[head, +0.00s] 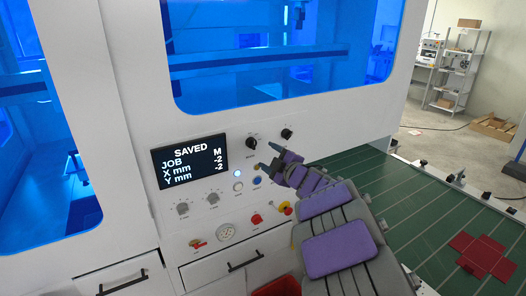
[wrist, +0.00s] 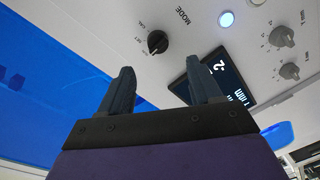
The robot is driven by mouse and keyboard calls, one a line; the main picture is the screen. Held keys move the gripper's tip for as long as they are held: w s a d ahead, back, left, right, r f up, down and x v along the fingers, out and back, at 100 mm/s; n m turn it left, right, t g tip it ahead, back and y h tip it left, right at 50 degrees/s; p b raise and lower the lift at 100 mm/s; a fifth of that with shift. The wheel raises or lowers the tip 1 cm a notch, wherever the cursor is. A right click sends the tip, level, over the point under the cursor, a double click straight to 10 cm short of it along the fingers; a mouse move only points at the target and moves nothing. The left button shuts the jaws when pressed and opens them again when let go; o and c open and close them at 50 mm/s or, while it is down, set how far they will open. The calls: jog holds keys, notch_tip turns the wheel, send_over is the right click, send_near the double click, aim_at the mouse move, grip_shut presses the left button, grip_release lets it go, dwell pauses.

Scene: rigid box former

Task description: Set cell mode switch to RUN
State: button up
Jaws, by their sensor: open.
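The mode switch is a black rotary knob (wrist: 158,41) on the white panel, with MODE printed beside it in the wrist view. Small position labels surround it, but its pointer setting is too small to read surely. In the head view it appears to be the black knob (head: 252,143) right of the display. My gripper (head: 268,157) is in front of the panel, just below and right of that knob. In the wrist view my gripper (wrist: 158,78) has its two dark fingers apart and empty, with the knob beyond the gap between their tips.
A display (head: 190,160) reads SAVED, JOB, X mm and Y mm. Another black knob (head: 286,133) is to the right. A green table (head: 420,215) extends right.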

jog(key=p+v, duration=0.1)
jog(key=v, duration=0.7)
jog(key=shift+d, duration=0.1)
